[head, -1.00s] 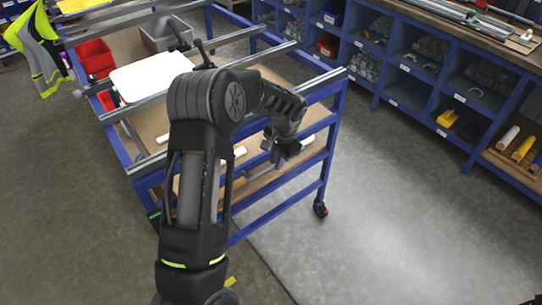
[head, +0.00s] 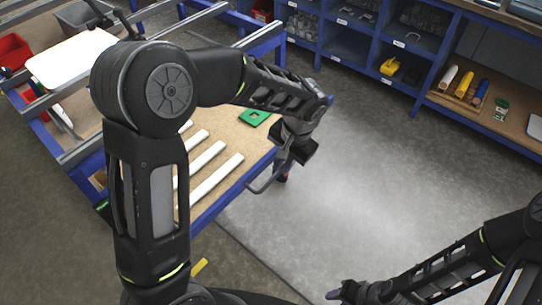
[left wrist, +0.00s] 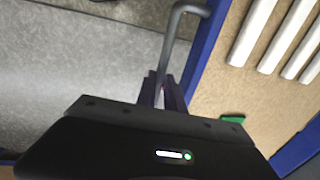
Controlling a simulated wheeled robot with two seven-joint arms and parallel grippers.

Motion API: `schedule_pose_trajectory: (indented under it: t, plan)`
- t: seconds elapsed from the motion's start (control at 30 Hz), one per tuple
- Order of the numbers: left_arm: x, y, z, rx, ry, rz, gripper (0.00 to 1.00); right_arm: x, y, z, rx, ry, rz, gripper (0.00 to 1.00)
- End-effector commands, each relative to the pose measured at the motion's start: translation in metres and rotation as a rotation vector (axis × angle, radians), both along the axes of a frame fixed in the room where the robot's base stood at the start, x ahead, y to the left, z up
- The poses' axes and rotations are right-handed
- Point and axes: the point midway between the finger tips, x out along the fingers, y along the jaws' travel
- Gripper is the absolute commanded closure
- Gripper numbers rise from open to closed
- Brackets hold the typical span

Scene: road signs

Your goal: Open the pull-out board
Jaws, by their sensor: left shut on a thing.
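The pull-out board (head: 256,142) is a brown sheet in a blue frame and stands out from the cart. White tubes (head: 216,174) and a green piece (head: 254,118) lie on it. Its grey bent handle (head: 260,189) is at the front edge. My left gripper (head: 285,166) is shut on the handle. In the left wrist view, the handle (left wrist: 173,40) runs down between the gripper's fingers (left wrist: 162,92), beside the board's blue edge (left wrist: 207,45). My right gripper (head: 345,292) is low at the bottom right, away from the board. Its jaw opening cannot be made out.
The blue cart's upper level carries grey rails (head: 100,142), a white panel (head: 72,57) and a red bin (head: 13,52). Blue shelving (head: 338,52) stands along the back. The grey floor (head: 350,170) right of the board is clear.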

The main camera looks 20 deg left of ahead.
Motion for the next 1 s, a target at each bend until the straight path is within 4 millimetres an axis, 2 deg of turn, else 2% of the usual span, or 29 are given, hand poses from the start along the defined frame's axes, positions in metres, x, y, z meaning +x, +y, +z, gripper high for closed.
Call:
schedule_pose_trajectory:
  t: [0.13,0.47,0.5,0.7,1.0]
  plan:
    - [-0.0023,-0.0070,-0.0003,-0.001,0.001,-0.001,1.00,0.0001,0.0000,-0.0019,0.000,0.000,0.000,0.64]
    - [-0.0023,-0.0074,0.0001,-0.001,0.000,0.000,1.00,0.0001,0.0000,-0.0016,0.000,0.000,0.000,0.64]
    - [-0.0022,-0.0074,0.0001,-0.001,0.000,0.000,0.84,0.0001,0.0000,-0.0016,0.000,0.000,0.000,0.64]
    - [-0.0020,-0.0070,0.0002,-0.001,0.000,0.000,0.68,0.0001,0.0000,-0.0016,0.000,0.000,0.000,0.64]
    - [-0.0017,-0.0071,0.0012,0.000,-0.001,0.000,0.66,0.0001,0.0000,-0.0017,0.000,0.000,0.000,0.64]
